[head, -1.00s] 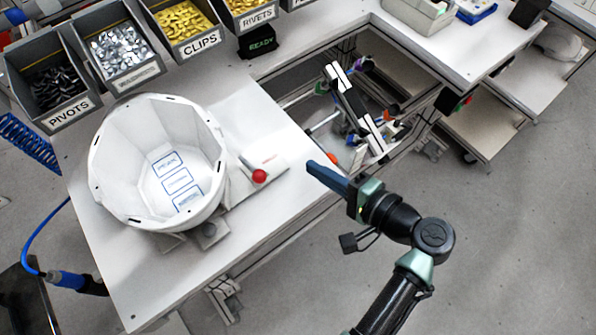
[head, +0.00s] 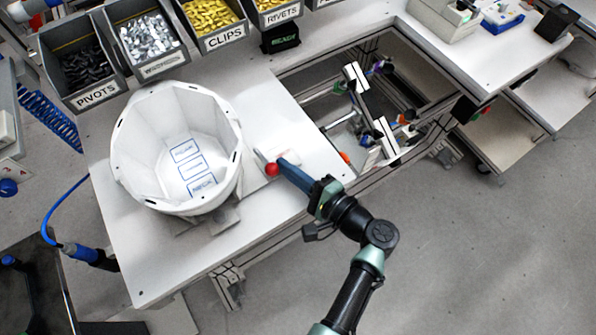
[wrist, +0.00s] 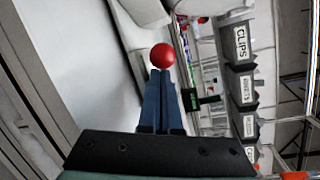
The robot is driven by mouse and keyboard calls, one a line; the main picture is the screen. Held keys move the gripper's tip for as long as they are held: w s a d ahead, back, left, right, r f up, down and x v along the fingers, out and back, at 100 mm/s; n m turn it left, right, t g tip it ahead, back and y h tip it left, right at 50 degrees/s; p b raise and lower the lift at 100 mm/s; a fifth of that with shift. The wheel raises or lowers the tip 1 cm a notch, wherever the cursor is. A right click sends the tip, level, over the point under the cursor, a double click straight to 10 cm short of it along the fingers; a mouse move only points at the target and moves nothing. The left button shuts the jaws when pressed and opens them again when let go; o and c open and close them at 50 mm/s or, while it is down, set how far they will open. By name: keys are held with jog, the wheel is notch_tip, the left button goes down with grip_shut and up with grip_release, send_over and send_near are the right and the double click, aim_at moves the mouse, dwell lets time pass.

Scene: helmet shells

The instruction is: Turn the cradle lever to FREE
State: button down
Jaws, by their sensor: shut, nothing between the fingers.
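The cradle lever shows as a red ball knob (head: 271,169) at the right side of the cradle, by a small pale plate (head: 268,153). In the wrist view the red knob (wrist: 162,56) is right at the tips of the fingers. My gripper (head: 284,165) has its blue fingers shut, with nothing held between them. The tips are at the knob's right side and look to touch it or nearly so. The white helmet shell (head: 176,148) sits open side up in the cradle (head: 222,217), hiding most of it. The lever's arm and any FREE marking are not readable.
Bins of pivots (head: 86,68), clips (head: 210,22) and other parts line the back of the white bench (head: 150,270). An open frame bay (head: 350,105) lies to the right of the bench top. A blue hose tool (head: 85,254) hangs at the left.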

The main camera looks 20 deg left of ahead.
dwell(0.3)
jog(key=shift+s+a+r+p, duration=0.1)
jog(key=shift+s+r+p, duration=0.05)
jog(key=shift+s+p, duration=0.15)
jog(key=shift+s+a+r+p, duration=0.1)
jog(key=shift+s+p, duration=0.1)
jog(key=shift+s, duration=0.15)
jog(key=shift+s+a+f, duration=0.1)
